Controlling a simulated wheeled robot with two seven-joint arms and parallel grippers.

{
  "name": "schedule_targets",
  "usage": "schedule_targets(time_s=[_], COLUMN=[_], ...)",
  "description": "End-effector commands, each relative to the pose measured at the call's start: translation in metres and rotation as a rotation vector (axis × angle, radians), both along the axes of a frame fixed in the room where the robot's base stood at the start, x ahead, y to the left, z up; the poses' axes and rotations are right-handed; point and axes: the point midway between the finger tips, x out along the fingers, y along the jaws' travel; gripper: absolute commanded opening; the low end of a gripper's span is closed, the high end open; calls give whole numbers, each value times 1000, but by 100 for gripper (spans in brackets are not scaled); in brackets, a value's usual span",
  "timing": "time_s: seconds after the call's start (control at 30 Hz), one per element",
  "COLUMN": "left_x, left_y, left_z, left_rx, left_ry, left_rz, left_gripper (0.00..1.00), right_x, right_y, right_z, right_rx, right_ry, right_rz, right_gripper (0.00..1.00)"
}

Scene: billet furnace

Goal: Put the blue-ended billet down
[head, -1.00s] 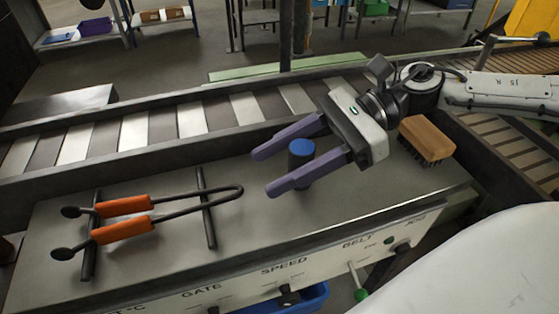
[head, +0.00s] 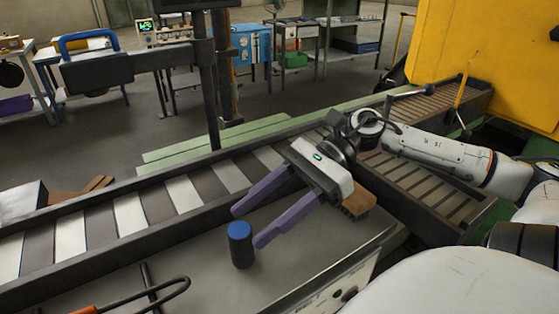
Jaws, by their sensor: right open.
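The blue-ended billet (head: 241,246) is a short dark cylinder with a blue top. It stands upright on the grey metal bench top (head: 205,279), near its middle. My right gripper (head: 244,226) is open, with two long purple fingers pointing left. The fingertips lie beside and just above the billet in the picture; whether they touch it I cannot tell. My left gripper is not in view.
A wooden brush (head: 360,197) lies behind the right gripper on the bench. Orange-handled tongs (head: 170,290) are at the lower left. A slatted conveyor (head: 128,215) runs behind the bench. A dark post (head: 210,100) stands beyond it.

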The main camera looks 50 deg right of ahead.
Motion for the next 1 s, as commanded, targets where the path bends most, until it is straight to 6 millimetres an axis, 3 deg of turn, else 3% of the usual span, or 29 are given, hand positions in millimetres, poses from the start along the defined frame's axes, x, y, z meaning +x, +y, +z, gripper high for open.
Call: schedule_targets(time_s=[0.1,0.3,1.0], left_x=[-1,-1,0], left_y=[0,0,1], left_z=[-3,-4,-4], left_rx=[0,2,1], left_ry=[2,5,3], left_rz=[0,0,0], left_gripper=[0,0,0], right_x=[-4,-9,-10], right_y=[-19,-36,-37], right_z=[6,14,15], right_rx=[1,0,-1], right_ry=[-2,1,1], right_rz=[-5,-1,1], right_gripper=[49,49,49])
